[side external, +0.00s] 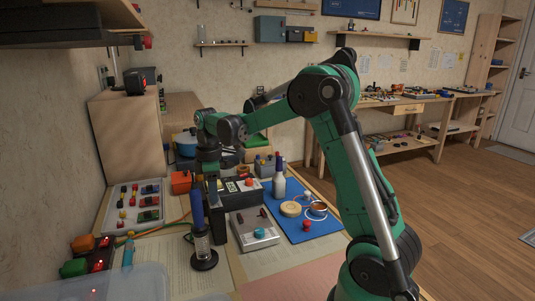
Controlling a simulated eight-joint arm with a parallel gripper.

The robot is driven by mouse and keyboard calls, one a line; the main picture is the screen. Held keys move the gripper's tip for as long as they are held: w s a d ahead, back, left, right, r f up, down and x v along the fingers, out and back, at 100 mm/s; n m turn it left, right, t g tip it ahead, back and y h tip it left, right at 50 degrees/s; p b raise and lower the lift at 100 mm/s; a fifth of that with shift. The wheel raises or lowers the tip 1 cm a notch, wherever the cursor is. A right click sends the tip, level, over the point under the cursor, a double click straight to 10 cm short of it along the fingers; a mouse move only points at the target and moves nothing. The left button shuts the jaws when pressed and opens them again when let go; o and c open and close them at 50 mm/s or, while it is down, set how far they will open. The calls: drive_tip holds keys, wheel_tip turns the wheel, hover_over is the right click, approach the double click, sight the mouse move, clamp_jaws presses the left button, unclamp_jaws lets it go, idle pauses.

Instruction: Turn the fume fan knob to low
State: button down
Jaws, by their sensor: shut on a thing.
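My gripper (212,182) points down at the left side of a black box (235,200). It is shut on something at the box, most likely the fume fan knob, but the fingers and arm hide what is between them. The box has small pale displays and a red button (249,183) on top. The knob's pointer and its markings cannot be made out, so its setting cannot be told.
A blue-handled tool (197,211) stands upright in a round black base close in front of my gripper. A bottle (279,183) and round dishes stand on a blue mat (320,229). A parts tray (134,205) lies left.

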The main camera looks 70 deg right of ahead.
drive_tip(key=m, duration=0.3)
drive_tip(key=shift+m, duration=2.2)
drive_tip(key=c, duration=0.6)
unclamp_jaws()
drive_tip(key=shift+r, duration=2.85)
